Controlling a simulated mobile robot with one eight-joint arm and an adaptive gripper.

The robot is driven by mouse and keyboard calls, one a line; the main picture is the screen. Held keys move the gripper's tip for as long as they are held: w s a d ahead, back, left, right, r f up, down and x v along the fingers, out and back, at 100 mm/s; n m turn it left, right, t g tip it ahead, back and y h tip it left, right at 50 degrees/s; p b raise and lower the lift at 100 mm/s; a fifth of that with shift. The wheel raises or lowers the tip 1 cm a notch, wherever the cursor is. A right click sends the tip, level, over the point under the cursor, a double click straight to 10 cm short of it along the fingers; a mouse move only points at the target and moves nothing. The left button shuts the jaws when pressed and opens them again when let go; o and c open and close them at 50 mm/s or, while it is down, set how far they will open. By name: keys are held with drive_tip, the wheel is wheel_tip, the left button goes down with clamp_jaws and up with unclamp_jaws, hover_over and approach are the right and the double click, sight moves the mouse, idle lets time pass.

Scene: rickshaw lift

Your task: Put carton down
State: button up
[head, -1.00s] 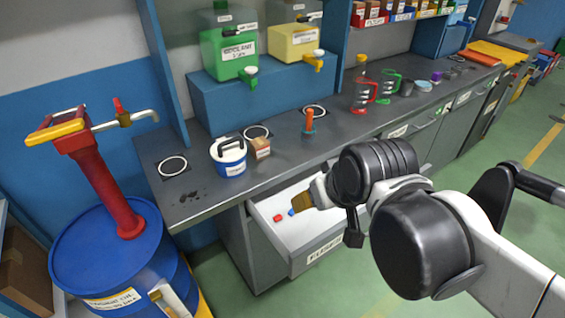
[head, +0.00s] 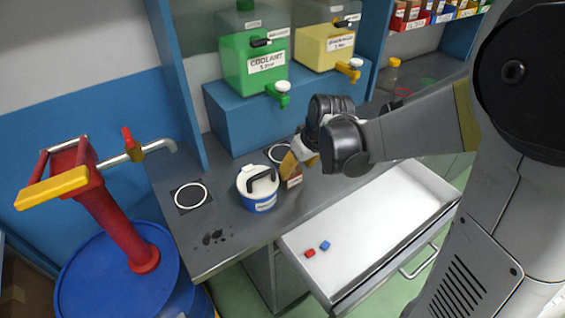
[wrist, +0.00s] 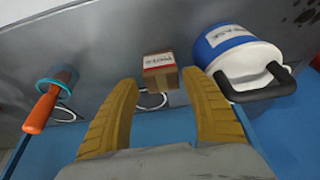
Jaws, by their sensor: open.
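The carton (head: 293,181) is a small brown box with a white and red label. It sits on the grey bench, right beside the blue-and-white pail (head: 259,200). My gripper (head: 297,157) is just above and behind the carton in the head view, and partly covers it. In the wrist view the carton (wrist: 160,72) shows beyond the gap between my two yellow-brown fingers (wrist: 158,85). The fingers are spread and nothing is held between them. A white ring mark on the bench (wrist: 150,101) shows by the carton, partly hidden by it.
An open white drawer (head: 375,235) below the bench holds a red and a blue block. Green (head: 254,65) and yellow (head: 325,50) dispensers stand on a blue shelf behind. An orange-handled tool (wrist: 42,105) stands on the bench. A blue drum (head: 110,265) with a red pump is at left.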

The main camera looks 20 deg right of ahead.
drive_tip(key=b+x, duration=0.1)
drive_tip(key=x, duration=0.2)
drive_tip(key=b+x, duration=0.2)
drive_tip(key=x, duration=0.1)
drive_tip(key=shift+w+a+r, duration=0.1)
drive_tip(key=shift+w+r, duration=0.05)
drive_tip(key=shift+w, duration=0.1)
drive_tip(key=shift+r, duration=0.1)
drive_tip(key=c, duration=1)
drive_tip(key=shift+r, duration=0.1)
